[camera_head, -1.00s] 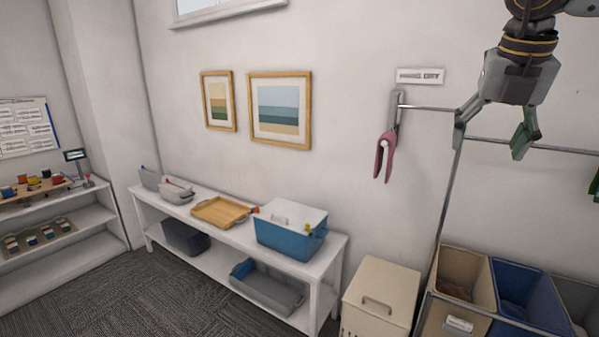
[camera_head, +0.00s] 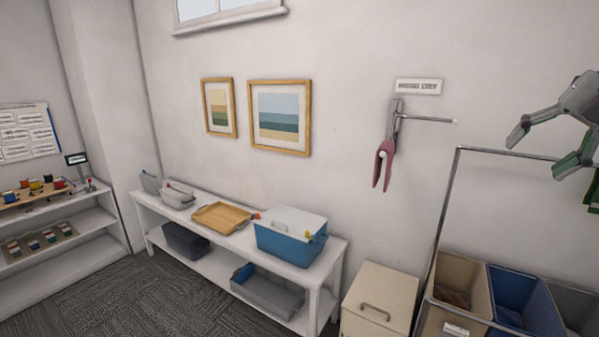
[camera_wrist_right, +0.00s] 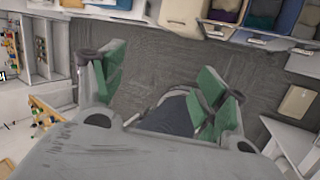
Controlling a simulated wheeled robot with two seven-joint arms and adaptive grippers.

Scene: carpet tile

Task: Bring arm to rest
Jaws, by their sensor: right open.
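My right gripper (camera_head: 537,152) is at the right edge of the head view, in front of the wall and over the top rail of the rack. Its grey fingers with green pads are spread apart, with nothing between them. In the right wrist view the open fingers (camera_wrist_right: 160,90) frame patterned carpet and part of a dark blue-grey shape whose identity I cannot tell. My left gripper is not in view.
A metal rack rail (camera_head: 510,154) stands at the right, over sorting bins (camera_head: 512,300). A beige hamper (camera_head: 379,300) is beside them. A white bench (camera_head: 335,262) holds a blue lidded box (camera_head: 285,240) and a wooden tray (camera_head: 222,217). Carpet at lower left is clear.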

